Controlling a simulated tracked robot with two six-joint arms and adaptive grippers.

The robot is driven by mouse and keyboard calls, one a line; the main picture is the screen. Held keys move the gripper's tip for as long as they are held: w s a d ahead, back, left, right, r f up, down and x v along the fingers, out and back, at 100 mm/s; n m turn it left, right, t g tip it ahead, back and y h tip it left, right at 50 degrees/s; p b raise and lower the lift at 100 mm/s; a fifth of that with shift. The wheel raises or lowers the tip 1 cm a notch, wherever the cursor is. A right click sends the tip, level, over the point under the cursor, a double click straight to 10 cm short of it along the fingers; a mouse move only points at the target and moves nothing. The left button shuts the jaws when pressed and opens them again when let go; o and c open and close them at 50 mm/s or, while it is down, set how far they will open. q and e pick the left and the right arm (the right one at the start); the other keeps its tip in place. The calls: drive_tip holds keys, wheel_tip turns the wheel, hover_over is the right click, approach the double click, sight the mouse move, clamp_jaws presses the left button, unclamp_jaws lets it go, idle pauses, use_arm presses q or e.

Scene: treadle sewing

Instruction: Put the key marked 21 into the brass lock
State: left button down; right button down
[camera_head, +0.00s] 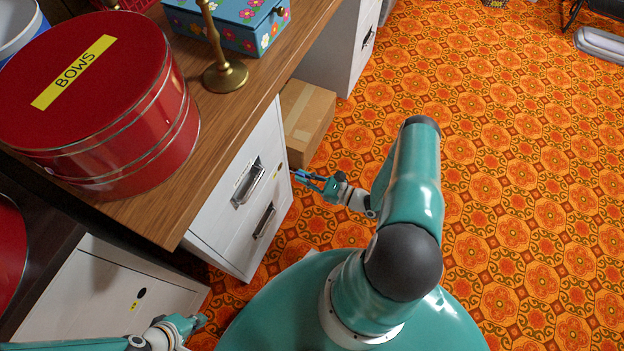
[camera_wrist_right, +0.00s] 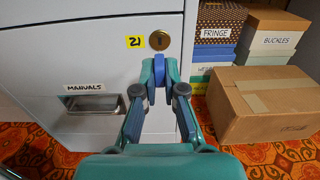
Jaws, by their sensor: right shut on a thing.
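The brass lock (camera_wrist_right: 159,40) is a round plate with a keyhole on the grey-white cabinet front. A yellow label 21 (camera_wrist_right: 135,41) is left of it. My right gripper (camera_wrist_right: 159,82) is shut just below the lock in the wrist view; in the head view it is in front of the cabinet's right side (camera_head: 303,177).
A drawer handle labelled MANUALS (camera_wrist_right: 91,100) is left of my right gripper. A cardboard box (camera_wrist_right: 264,103) and labelled boxes (camera_wrist_right: 217,28) stand to the right. A red BOWS tin (camera_head: 95,110) and brass candlestick (camera_head: 225,76) stand on the wooden top.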

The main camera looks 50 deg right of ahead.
drive_tip(key=shift+x, duration=0.9)
idle(1.2)
drive_tip(key=shift+b+x, duration=0.45)
drive_tip(key=shift+x, duration=1.15)
drive_tip(key=c, duration=1.2)
unclamp_jaws()
drive_tip(key=v, duration=1.2)
drive_tip(key=shift+a, duration=0.15)
